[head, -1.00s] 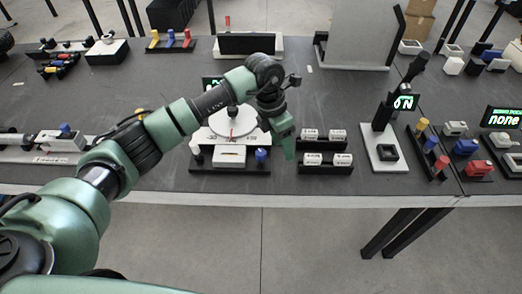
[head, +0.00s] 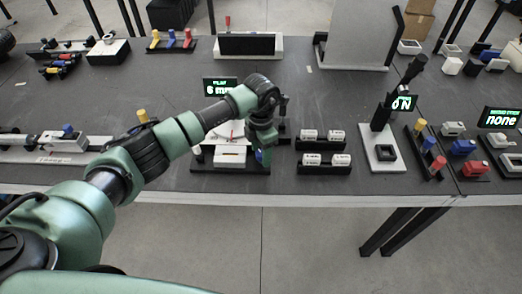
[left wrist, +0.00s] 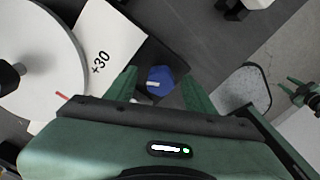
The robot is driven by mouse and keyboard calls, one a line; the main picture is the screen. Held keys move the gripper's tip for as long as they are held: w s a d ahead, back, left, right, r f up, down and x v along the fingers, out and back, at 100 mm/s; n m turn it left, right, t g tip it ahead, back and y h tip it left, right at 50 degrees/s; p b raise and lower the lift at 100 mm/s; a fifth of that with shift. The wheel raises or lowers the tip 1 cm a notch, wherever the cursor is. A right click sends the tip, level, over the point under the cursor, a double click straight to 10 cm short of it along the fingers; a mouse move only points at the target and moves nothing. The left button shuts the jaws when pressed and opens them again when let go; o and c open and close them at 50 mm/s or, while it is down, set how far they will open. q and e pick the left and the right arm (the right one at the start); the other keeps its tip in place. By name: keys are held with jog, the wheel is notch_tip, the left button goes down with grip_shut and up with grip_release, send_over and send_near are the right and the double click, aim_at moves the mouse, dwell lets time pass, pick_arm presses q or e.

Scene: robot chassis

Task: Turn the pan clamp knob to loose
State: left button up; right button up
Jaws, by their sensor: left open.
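A blue knob (left wrist: 160,80) with a white mark on its top stands beside a white plate marked +30 (left wrist: 103,55). I take it to be the pan clamp knob. In the left wrist view it lies between the two green fingers of my left gripper (left wrist: 163,90), which are open, with a gap on each side. In the head view the left gripper (head: 262,157) is over the right front of the pan device, and a bit of the blue knob (head: 260,156) shows by the fingers. What looks like my right gripper (left wrist: 297,92) shows at the right edge of the wrist view.
A round grey-white disc (left wrist: 40,60) with a red pointer lies left of the knob. A lit display (head: 221,87) stands behind the device. Racks of white cylinders (head: 322,165) stand close to the right. The table's front edge is near.

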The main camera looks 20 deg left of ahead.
pick_arm(q)
grip_shut()
